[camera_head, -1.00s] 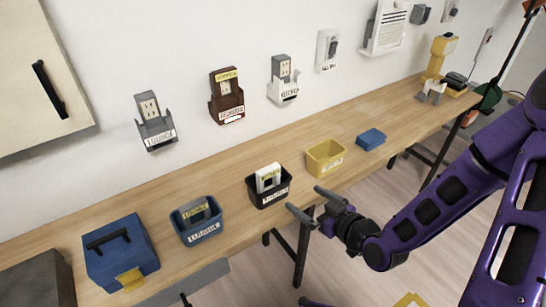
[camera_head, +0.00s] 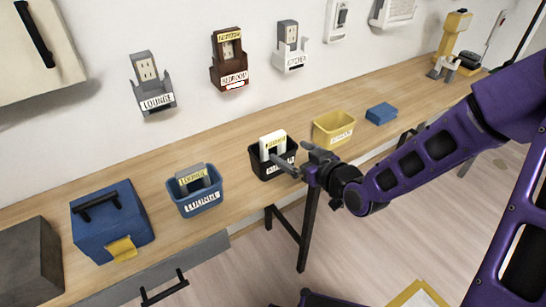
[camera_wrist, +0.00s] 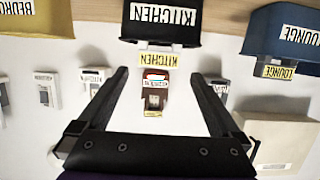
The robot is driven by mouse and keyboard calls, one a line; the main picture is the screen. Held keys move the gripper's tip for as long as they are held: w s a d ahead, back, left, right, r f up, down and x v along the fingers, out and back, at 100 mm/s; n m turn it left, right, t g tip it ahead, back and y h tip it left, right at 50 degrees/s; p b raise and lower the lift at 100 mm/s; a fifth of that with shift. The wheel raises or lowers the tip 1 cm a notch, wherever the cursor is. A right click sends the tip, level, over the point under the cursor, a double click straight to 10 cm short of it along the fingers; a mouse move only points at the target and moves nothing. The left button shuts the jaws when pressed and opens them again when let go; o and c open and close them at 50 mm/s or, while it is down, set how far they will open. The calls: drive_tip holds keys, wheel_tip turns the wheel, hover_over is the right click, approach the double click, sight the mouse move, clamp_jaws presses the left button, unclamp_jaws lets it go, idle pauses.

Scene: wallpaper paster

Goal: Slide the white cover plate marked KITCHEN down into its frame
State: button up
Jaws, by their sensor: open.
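The white cover plate (camera_head: 272,143), with a yellow label, stands in a black bin (camera_head: 261,169). In the wrist view the plate's label (camera_wrist: 158,60) reads KITCHEN, upside down, and so does the bin's label. My gripper (camera_head: 300,160) is open and empty, close in front of the black bin on its right. In the wrist view the plate shows beyond and between my two fingers (camera_wrist: 160,78), apart from them. The white frame (camera_head: 291,60) is on the wall around a grey outlet; its label is too small to read surely.
A grey LOUNGE frame (camera_head: 157,101) and a brown frame (camera_head: 230,77) are on the wall. A blue bin (camera_head: 197,204) with a grey plate stands left of the black bin, a yellow bin (camera_head: 333,130) right. A blue toolbox (camera_head: 112,220) and blue block (camera_head: 381,113) share the bench.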

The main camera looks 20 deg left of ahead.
sight(276, 140)
drive_tip(key=x, duration=0.5)
drive_tip(key=b+x, duration=0.1)
drive_tip(key=x, duration=0.3)
drive_tip(key=shift+w+a+r, duration=0.1)
drive_tip(key=shift+w+a, duration=0.15)
drive_tip(key=shift+w, duration=0.15)
drive_tip(key=shift+r, duration=0.1)
drive_tip(key=c, duration=1)
